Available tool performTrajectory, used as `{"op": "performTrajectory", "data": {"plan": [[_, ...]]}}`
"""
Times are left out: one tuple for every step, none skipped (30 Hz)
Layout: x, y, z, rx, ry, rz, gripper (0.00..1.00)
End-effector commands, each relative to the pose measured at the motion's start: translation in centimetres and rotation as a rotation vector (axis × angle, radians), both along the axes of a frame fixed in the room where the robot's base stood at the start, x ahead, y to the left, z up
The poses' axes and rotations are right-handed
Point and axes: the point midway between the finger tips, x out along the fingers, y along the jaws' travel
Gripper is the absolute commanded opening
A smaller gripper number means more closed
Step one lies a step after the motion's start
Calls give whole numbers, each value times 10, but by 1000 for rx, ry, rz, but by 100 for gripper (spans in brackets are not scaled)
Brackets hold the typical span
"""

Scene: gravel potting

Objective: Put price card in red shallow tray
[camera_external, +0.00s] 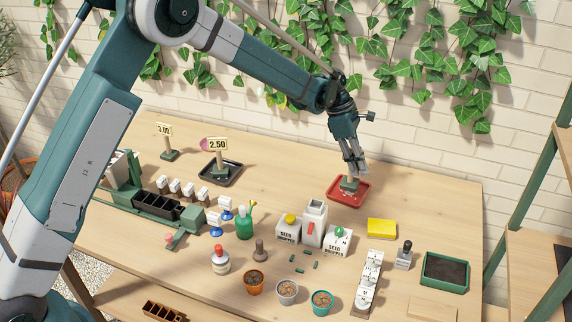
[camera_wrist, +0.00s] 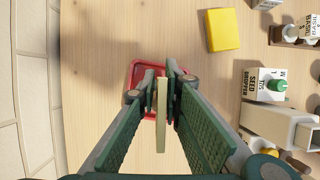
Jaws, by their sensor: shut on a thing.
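The red shallow tray (camera_external: 335,196) lies at the back right of the table. My gripper (camera_external: 354,168) is directly over it, pointing down. It is shut on a price card (camera_wrist: 161,118), which shows edge-on as a pale strip between the fingers in the wrist view. In the external view the card's green base (camera_external: 348,184) is within the tray's outline; I cannot tell whether it touches the tray floor. The card's face is hidden. The red tray also shows behind the fingertips in the wrist view (camera_wrist: 135,72).
A 2.50 price card (camera_external: 217,145) stands at the black tray (camera_external: 234,178), and a 3.00 card (camera_external: 164,130) stands at the back left.

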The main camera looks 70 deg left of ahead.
Motion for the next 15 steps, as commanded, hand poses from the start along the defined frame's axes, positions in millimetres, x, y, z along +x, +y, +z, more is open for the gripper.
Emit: {"op": "performTrajectory", "data": {"plan": [[0,0,-6,0,0,0,0],[0,0,-9,0,0,0,0],[1,0,-14,0,0,0,0],[1,0,-17,0,0,0,0],[1,0,-20,0,0,0,0],[0,0,-23,0,0,0,0],[0,0,-25,0,0,0,0],[0,0,-26,0,0,0,0],[0,0,-27,0,0,0,0],[0,0,-28,0,0,0,0],[0,0,-28,0,0,0,0],[0,0,-28,0,0,0,0],[0,0,-28,0,0,0,0],[0,0,-28,0,0,0,0],[0,0,-28,0,0,0,0]]}}
